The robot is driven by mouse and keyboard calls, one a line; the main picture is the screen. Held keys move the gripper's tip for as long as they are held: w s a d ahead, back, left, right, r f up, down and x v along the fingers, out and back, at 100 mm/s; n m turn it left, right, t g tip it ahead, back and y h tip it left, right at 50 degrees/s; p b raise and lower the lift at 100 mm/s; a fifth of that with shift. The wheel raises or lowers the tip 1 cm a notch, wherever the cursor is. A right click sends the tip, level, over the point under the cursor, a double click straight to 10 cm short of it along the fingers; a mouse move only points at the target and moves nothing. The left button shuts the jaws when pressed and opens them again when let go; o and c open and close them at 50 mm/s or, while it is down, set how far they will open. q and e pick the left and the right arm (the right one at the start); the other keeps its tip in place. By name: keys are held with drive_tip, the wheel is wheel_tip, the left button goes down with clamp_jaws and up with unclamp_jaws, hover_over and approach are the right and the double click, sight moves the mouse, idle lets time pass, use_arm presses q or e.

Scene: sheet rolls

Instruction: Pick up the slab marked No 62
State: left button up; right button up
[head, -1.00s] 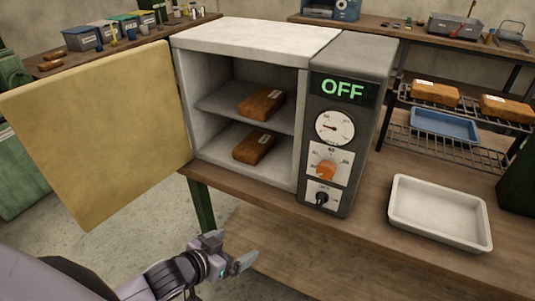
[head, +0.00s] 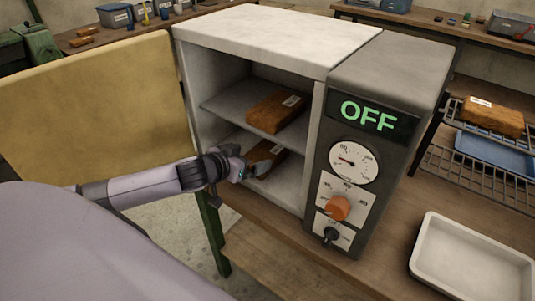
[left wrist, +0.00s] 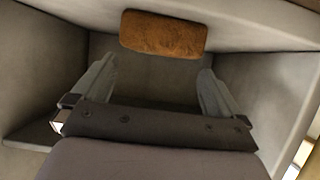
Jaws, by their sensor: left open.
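Two brown slabs lie in the open oven, each with a white label too small to read, so I cannot tell which is No 62. The upper slab (head: 274,112) is on the middle shelf. The lower slab (head: 268,152) is on the oven floor, partly hidden by my left gripper (head: 250,165). That gripper is at the oven's mouth, at the lower compartment. In the left wrist view, my left gripper (left wrist: 158,68) is open and empty, with a brown slab (left wrist: 163,33) beyond the fingertips, apart from them. My right gripper is not in view.
The oven door (head: 90,110) stands open at the left. The oven's panel (head: 365,150) reads OFF. The middle shelf (head: 225,100) lies above the gripper. A white tray (head: 430,260) is on the bench at right. Another slab (head: 490,117) lies on a wire rack.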

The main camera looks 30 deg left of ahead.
sight(266, 151)
use_arm(q)
drive_tip(key=shift+d+p+x, duration=0.1)
drive_tip(key=shift+p+x, duration=0.1)
drive_tip(key=shift+x, duration=1.3)
drive_tip(key=shift+d+p+x, duration=0.15)
drive_tip(key=shift+p+x, duration=0.05)
drive_tip(key=shift+x, duration=1.3)
drive_tip(key=shift+r, duration=0.1)
drive_tip(key=shift+w+r, duration=0.1)
drive_tip(key=c, duration=1)
